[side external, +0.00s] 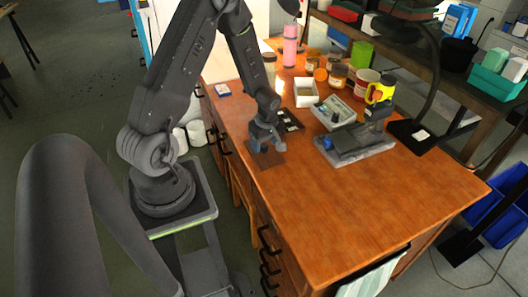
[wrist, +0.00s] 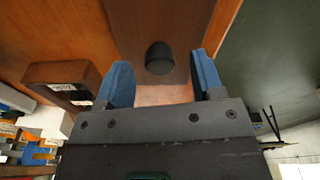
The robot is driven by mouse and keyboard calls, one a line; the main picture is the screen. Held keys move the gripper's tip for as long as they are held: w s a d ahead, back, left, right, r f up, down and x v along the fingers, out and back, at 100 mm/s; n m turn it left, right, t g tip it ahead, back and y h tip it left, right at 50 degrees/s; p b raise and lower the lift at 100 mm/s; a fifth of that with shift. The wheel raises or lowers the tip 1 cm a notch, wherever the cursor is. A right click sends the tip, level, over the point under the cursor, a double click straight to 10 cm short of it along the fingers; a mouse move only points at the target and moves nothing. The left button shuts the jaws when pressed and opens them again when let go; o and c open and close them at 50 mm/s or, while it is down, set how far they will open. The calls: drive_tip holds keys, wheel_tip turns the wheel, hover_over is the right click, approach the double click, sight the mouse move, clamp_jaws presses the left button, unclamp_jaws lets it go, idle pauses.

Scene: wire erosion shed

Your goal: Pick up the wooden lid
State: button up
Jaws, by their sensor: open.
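The wooden lid (wrist: 132,25) is a flat dark brown panel with a round black knob (wrist: 159,58) on it. In the side external view the lid (side external: 264,159) lies on the desk near its left edge, partly hidden by my gripper. My gripper (side external: 268,146) is low over the lid. In the wrist view its two blue fingers stand apart, with the knob showing between their tips. Nothing is held. I cannot tell whether the fingers touch the knob or lid.
A grey device (side external: 358,147), a control box (side external: 333,112), a white box (side external: 305,92) and several jars stand farther back and right. The front of the orange wooden desk (side external: 345,205) is clear.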

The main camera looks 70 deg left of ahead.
drive_tip(key=shift+a+f, duration=0.1)
drive_tip(key=shift+f, duration=0.55)
drive_tip(key=shift+c, duration=0.3)
drive_tip(key=c, duration=1)
drive_tip(key=shift+r, duration=0.15)
